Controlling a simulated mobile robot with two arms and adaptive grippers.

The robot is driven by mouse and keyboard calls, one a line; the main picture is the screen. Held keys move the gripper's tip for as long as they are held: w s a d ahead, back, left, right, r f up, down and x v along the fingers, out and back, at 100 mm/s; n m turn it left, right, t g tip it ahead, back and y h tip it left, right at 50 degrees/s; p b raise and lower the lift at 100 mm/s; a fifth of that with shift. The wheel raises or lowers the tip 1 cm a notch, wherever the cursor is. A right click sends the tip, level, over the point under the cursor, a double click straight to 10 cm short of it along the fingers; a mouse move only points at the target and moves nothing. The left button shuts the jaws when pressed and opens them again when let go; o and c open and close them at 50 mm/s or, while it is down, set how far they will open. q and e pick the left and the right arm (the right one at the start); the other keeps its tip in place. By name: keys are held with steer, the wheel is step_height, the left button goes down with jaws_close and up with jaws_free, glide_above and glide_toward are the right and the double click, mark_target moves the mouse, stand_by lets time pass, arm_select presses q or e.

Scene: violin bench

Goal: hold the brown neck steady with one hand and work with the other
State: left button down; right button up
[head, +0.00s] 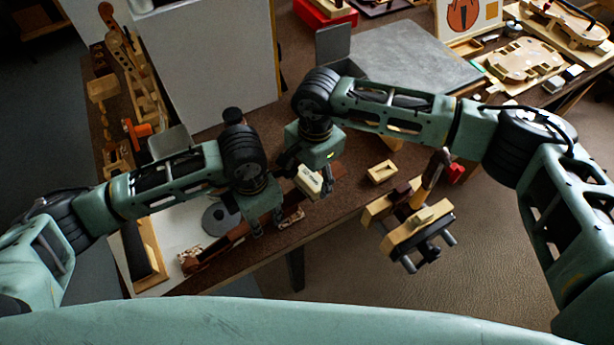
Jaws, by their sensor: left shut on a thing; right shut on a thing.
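The brown neck (222,247) is a long dark reddish-brown piece lying slantwise near the front edge of the bench. My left gripper (266,224) is over its middle and shut on it; the fingers hide part of the neck. My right gripper (310,180) is further right and a little higher in the picture, shut on a small pale block (309,181). The block is close to the right part of the neck; I cannot tell whether they touch.
A round grey disc (221,218) lies left of my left gripper. A small wooden box (382,172) stands to the right. A wooden clamp-like vise (412,227) juts from the front edge. A tall grey panel (208,62) rises behind. Violin parts (525,60) lie at the far right.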

mark_target(312, 176)
steer(key=shift+w+d, duration=0.1)
steer(key=shift+w+r, duration=0.1)
steer(key=shift+r, duration=2.95)
steer(key=shift+r, duration=0.1)
steer(key=shift+d+r, duration=0.1)
steer(key=shift+r, duration=1.3)
